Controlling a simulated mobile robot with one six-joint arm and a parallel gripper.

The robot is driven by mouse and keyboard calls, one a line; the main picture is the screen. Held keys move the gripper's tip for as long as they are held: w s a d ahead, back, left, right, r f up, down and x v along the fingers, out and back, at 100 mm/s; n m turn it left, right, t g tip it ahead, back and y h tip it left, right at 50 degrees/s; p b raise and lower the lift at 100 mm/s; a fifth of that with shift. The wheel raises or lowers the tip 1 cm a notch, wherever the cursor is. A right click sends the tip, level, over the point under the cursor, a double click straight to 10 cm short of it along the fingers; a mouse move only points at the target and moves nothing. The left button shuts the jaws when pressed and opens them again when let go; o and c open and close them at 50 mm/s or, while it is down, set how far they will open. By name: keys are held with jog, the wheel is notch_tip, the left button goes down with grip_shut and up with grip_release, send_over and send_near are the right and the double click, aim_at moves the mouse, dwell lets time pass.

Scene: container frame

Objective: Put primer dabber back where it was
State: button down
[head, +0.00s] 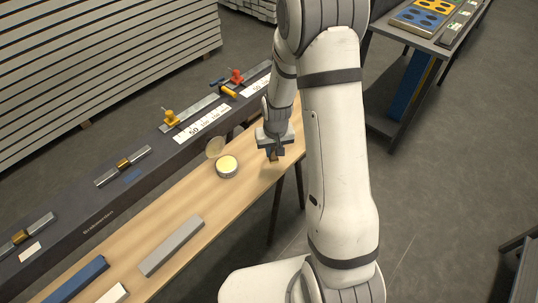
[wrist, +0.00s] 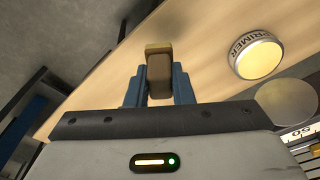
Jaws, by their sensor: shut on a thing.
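The primer dabber is a small brown block with a tan edge, seen between my fingers in the wrist view (wrist: 160,75) and as a small brown tip in the head view (head: 274,157). My gripper (head: 275,152) is shut on it, with a blue finger on each side in the wrist view (wrist: 159,88). It is over the wooden bench near its right edge; whether the dabber touches the bench I cannot tell. The round primer tin (head: 227,167) stands open to the left, pale yellow inside; its PRIMER label shows in the wrist view (wrist: 257,55).
A round disc, perhaps the tin's lid (head: 215,147), is beside the tin. A dark rail (head: 100,217) with clamps and scales runs along the bench's back. A grey bar (head: 172,246) and a blue bar (head: 75,281) lie at front left. Bare wood (head: 185,205) lies between.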

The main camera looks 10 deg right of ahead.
jog(key=w+r+n+b, duration=0.4)
jog(key=w+n+b, duration=0.3)
jog(key=b, duration=0.6)
jog(key=shift+y, duration=0.4)
jog(key=shift+s+f, duration=0.15)
jog(key=shift+f, duration=2.3)
jog(key=shift+s+f, duration=0.1)
jog(key=shift+f, duration=2.35)
jog(key=shift+f, duration=0.1)
jog(key=c, duration=1.3)
grip_release()
jog(key=shift+o, duration=0.2)
